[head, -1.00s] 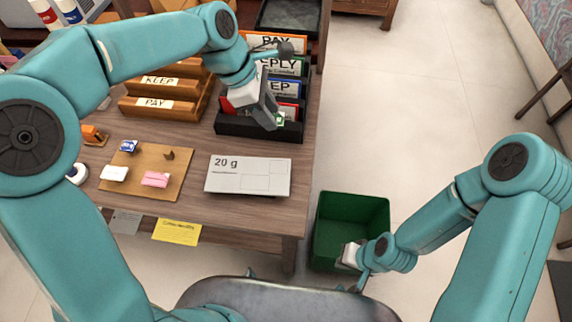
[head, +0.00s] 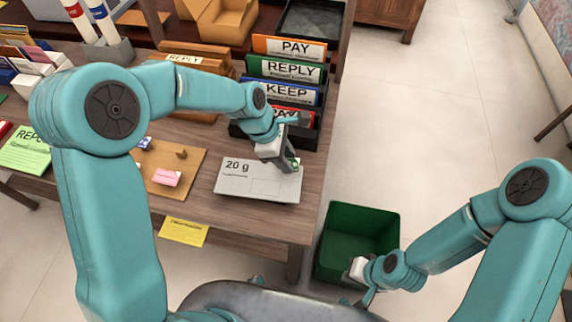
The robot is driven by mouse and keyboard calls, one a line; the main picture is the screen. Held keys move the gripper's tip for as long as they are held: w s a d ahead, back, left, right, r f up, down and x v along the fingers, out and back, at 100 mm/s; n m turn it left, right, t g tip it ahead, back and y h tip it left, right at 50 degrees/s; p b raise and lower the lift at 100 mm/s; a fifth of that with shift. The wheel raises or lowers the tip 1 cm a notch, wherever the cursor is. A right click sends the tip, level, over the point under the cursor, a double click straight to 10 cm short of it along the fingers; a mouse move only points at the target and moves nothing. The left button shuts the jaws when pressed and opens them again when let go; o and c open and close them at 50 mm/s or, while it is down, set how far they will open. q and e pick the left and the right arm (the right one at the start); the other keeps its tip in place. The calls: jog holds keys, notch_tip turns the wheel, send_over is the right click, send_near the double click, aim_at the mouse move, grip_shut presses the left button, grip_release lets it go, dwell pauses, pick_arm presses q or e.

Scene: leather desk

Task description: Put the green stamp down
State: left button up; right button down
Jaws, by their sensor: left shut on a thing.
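My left gripper (head: 288,166) is shut on the green stamp (head: 294,163), a small piece mostly hidden between the fingers. It is over the far right part of a pale plate (head: 245,186) marked "20 g" on the wooden desk. I cannot tell whether the stamp touches the plate. My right gripper (head: 360,282) is low at the near side of the green bin, away from the desk; its fingers are too unclear to judge.
A sorter with labelled dividers, among them a green REPLY one (head: 285,69), stands behind the plate. A tan board (head: 190,165) holds a pink block (head: 167,178) and other small items. A green bin (head: 360,222) stands on the floor to the right.

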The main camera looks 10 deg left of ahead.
pick_arm(q)
notch_tip(320, 180, down, 3)
jog(key=shift+s+d+r, duration=0.1)
jog(key=shift+f, duration=0.5)
